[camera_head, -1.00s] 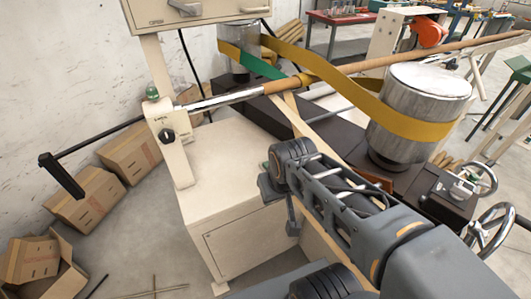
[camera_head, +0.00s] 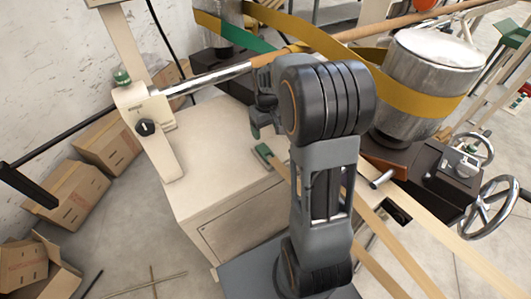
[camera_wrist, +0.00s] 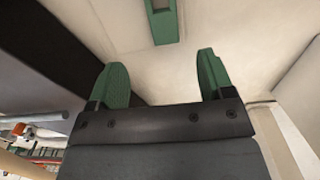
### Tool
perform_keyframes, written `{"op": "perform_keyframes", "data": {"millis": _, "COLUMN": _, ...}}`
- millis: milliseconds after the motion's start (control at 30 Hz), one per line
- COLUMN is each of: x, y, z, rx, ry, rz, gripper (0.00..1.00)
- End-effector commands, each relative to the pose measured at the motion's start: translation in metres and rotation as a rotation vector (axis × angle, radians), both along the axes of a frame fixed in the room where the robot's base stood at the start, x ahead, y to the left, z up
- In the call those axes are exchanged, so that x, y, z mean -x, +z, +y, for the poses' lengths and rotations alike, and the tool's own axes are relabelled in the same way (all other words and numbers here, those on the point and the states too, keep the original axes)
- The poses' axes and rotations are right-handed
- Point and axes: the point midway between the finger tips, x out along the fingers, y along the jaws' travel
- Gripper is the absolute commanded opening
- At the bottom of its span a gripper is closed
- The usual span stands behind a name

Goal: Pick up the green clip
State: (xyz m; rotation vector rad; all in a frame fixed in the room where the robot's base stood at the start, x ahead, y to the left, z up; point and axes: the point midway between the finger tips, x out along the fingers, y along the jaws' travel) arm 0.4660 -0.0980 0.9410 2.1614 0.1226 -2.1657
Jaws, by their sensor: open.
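The green clip (camera_head: 268,156) lies on the cream cabinet top (camera_head: 215,135), near its right edge beside my arm. The clip is beyond the fingertips, roughly in line with the gap, and not touched. In the head view my gripper (camera_head: 262,118) is partly hidden by my wrist and sits just above the clip.
A cream post with a black knob (camera_head: 145,127) and a metal rod (camera_head: 205,78) stand left of my gripper. A large metal drum (camera_head: 425,85) with a yellow belt (camera_head: 335,62) is at right. Hand wheels (camera_head: 495,205) are farther right. Cardboard boxes (camera_head: 105,145) lie on the floor at left.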

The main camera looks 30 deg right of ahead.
Motion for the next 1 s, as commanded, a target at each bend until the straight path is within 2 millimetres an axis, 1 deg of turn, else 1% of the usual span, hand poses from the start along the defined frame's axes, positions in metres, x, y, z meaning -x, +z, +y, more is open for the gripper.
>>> {"op": "perform_keyframes", "data": {"millis": 33, "x": 0.000, "y": -0.010, "z": 0.001, "rx": -0.001, "ry": 0.001, "rz": 0.003, "gripper": 0.74}}
{"op": "perform_keyframes", "data": {"millis": 100, "x": 0.001, "y": -0.022, "z": 0.001, "rx": -0.001, "ry": 0.001, "rz": 0.004, "gripper": 0.74}}
{"op": "perform_keyframes", "data": {"millis": 200, "x": 0.000, "y": -0.036, "z": 0.001, "rx": 0.000, "ry": 0.001, "rz": 0.001, "gripper": 0.74}}
{"op": "perform_keyframes", "data": {"millis": 300, "x": 0.000, "y": -0.045, "z": 0.002, "rx": 0.000, "ry": 0.001, "rz": 0.000, "gripper": 0.74}}
{"op": "perform_keyframes", "data": {"millis": 533, "x": 0.000, "y": -0.057, "z": 0.002, "rx": 0.000, "ry": 0.002, "rz": 0.000, "gripper": 0.74}}
{"op": "perform_keyframes", "data": {"millis": 800, "x": 0.000, "y": -0.092, "z": 0.005, "rx": 0.000, "ry": 0.001, "rz": 0.001, "gripper": 0.74}}
{"op": "perform_keyframes", "data": {"millis": 900, "x": 0.000, "y": -0.100, "z": 0.005, "rx": 0.000, "ry": 0.001, "rz": 0.000, "gripper": 0.74}}
{"op": "perform_keyframes", "data": {"millis": 1000, "x": 0.000, "y": -0.103, "z": 0.005, "rx": 0.001, "ry": 0.001, "rz": -0.002, "gripper": 0.74}}
